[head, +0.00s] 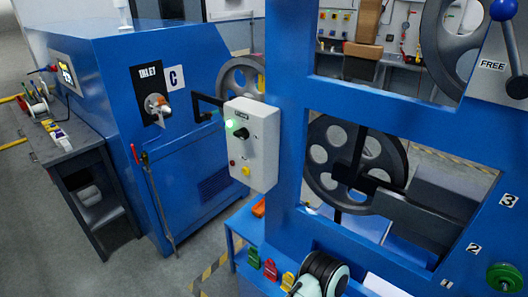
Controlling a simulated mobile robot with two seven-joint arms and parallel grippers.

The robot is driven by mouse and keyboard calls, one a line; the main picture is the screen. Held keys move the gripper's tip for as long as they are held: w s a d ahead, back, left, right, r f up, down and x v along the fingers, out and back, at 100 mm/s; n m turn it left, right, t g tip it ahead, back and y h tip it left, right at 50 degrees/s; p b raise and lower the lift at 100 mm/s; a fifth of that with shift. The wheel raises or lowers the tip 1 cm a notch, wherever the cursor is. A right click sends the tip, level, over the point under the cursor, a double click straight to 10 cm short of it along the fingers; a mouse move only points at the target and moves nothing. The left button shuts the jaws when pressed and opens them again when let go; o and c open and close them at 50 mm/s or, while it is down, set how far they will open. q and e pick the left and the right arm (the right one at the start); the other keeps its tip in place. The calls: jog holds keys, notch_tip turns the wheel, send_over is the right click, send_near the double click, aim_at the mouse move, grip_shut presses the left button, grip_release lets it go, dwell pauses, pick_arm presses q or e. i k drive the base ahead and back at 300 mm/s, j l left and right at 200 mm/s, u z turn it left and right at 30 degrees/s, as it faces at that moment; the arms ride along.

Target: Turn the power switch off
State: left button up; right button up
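A white control box (252,146) is fixed on the left side of the blue machine frame in the head view. It carries a black rotary switch (241,133), a lit green lamp (229,124) and small red and yellow buttons near its lower edge. I cannot read the switch's position. Another rotary handle with an orange part (157,104) sits on a black plate on the blue cabinet, beside a label with the letter C. I cannot tell from the picture which one is the power switch.
The blue cabinet (190,170) stands left of the frame (284,80). A grey side table (75,145) holds spools. Large spoked pulleys (325,160) sit behind the frame. A black-and-pale round object (326,270) and coloured clips (270,269) are low in front. Grey floor shows at lower left.

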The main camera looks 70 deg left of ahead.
aim_at(243, 134)
jog(key=u, duration=2.45)
